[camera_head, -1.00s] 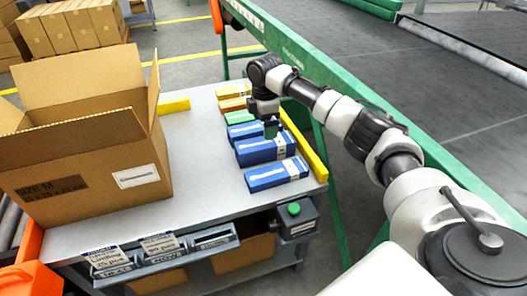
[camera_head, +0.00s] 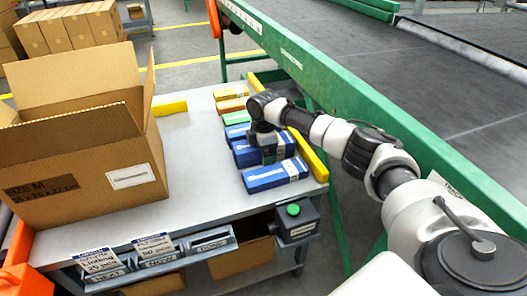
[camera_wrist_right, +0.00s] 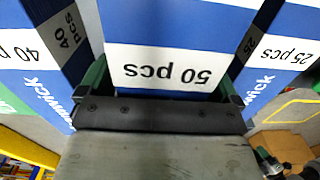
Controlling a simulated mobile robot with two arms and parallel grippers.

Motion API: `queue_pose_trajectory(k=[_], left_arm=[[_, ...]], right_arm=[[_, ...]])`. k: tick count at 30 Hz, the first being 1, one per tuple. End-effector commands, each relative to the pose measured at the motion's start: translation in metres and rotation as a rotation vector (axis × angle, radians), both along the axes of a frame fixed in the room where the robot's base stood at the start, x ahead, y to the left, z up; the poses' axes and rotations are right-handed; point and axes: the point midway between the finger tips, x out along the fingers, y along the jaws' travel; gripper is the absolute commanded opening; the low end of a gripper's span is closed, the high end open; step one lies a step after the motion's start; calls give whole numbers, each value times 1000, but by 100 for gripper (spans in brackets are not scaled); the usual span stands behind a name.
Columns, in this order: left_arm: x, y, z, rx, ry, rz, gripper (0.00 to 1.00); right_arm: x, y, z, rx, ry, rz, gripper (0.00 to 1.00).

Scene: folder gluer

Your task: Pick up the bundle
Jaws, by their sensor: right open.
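A row of carton bundles lies on the grey table. My right gripper (camera_head: 267,155) is down at a blue bundle (camera_head: 245,156), second from the near end, and hides part of it. In the right wrist view this bundle (camera_wrist_right: 165,30) reads "50 pcs". The green-tipped fingers of my right gripper (camera_wrist_right: 163,84) are open, one at each side of its end. A blue bundle marked "40 pcs" (camera_wrist_right: 35,45) is close on the left, and one marked "25 pcs" (camera_wrist_right: 285,50) on the right. Whether the fingers touch any bundle cannot be told. My left gripper is out of view.
A large open cardboard box (camera_head: 85,165) stands on the left of the table (camera_head: 190,170). Green, orange and yellow bundles (camera_head: 232,92) lie farther back. A yellow rail (camera_head: 308,155) runs along the right edge, beside the green conveyor frame (camera_head: 350,90). The table's middle is clear.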

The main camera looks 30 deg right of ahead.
Motion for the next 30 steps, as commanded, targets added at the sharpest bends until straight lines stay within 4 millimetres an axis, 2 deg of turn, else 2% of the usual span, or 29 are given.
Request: queue_pose_trajectory(k=[4,16,25,30], left_arm=[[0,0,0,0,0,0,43],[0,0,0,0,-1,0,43],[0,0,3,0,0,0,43],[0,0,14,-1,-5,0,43]], right_arm=[[0,0,0,0,0,0,92],[0,0,1,0,0,0,31],[1,0,8,0,-2,0,30],[1,0,37,0,-6,1,30]])
